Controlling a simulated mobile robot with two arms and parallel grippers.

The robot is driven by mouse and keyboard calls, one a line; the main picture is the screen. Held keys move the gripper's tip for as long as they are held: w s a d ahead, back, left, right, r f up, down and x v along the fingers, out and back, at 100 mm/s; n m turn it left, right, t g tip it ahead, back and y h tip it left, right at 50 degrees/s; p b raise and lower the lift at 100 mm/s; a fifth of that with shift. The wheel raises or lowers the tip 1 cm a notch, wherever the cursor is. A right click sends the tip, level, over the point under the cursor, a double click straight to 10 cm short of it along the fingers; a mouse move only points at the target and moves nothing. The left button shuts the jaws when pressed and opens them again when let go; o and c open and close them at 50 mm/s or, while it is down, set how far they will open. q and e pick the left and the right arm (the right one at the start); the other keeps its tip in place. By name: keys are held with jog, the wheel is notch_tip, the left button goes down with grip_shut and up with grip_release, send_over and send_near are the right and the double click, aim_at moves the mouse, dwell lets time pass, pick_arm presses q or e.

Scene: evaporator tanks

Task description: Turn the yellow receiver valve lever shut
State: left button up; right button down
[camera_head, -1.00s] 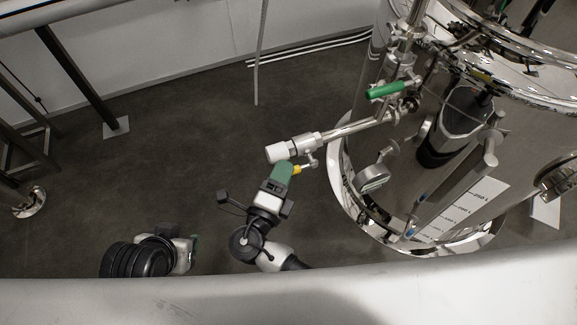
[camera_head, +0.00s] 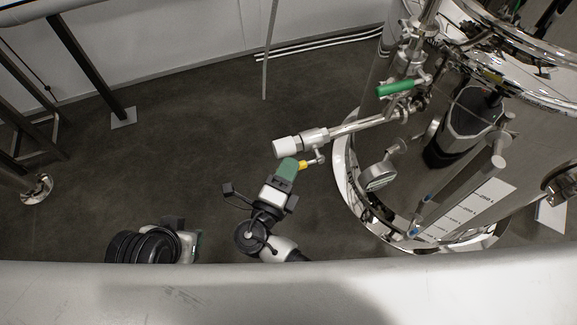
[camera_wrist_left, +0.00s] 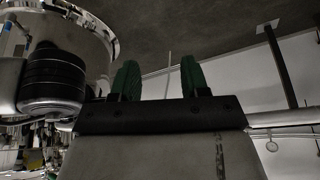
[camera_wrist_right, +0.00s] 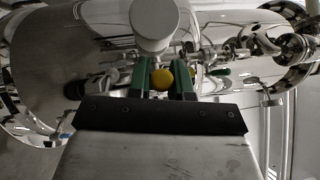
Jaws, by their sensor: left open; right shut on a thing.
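The yellow receiver valve lever (camera_head: 303,165) shows as a small yellow end beside the valve, below the pipe with the white cap (camera_head: 286,147). My right gripper (camera_head: 291,167), with green fingers, is at the lever. In the right wrist view the yellow lever end (camera_wrist_right: 162,79) sits between the two green fingers (camera_wrist_right: 161,80), and the gripper is shut on it. The rest of the lever is partly hidden by the fingers. My left gripper (camera_wrist_left: 158,80) is open and empty in the left wrist view, with its green fingers apart.
A shiny steel tank (camera_head: 350,200) stands at the right. A green-handled valve (camera_head: 394,88) is higher on the pipework, and a gauge (camera_head: 380,178) is to the right of the lever. A large pale curved surface (camera_head: 290,295) spans the front. Open floor (camera_head: 190,110) lies to the left.

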jog(key=shift+f+n+p, duration=0.15)
jog(key=shift+n+p, duration=0.15)
jog(key=shift+p, duration=0.05)
jog(key=shift+d+f+n+t+p, duration=0.1)
jog(key=shift+f+n+t+p, duration=0.2)
jog(key=shift+n+t+p, duration=0.2)
pick_arm(q)
jog(key=shift+s+a+r+g, duration=0.2)
jog(key=shift+s+r+g, duration=0.1)
jog(key=shift+s+g, duration=0.25)
jog(key=shift+s+a+r+g, duration=0.2)
jog(key=shift+s+r+g, duration=0.15)
jog(key=shift+s, duration=0.4)
pick_arm(e)
jog(key=shift+w+d+f+n+t+y, duration=0.1)
jog(key=shift+d+f+n+t+y, duration=0.15)
jog(key=shift+f+n+t, duration=0.45)
jog(key=shift+w+d+f+n+t+y, duration=0.15)
jog(key=shift+f+n+t+y, duration=0.2)
jog(key=shift+n+t, duration=0.65)
jog(key=shift+d+f+n+t+y, duration=0.2)
jog(key=shift+f+n+t, duration=0.35)
jog(key=shift+n, duration=0.65)
pick_arm(q)
jog(key=shift+f, duration=0.1)
pick_arm(e)
jog(key=c, duration=1)
grip_release()
jog(key=shift+c, duration=0.2)
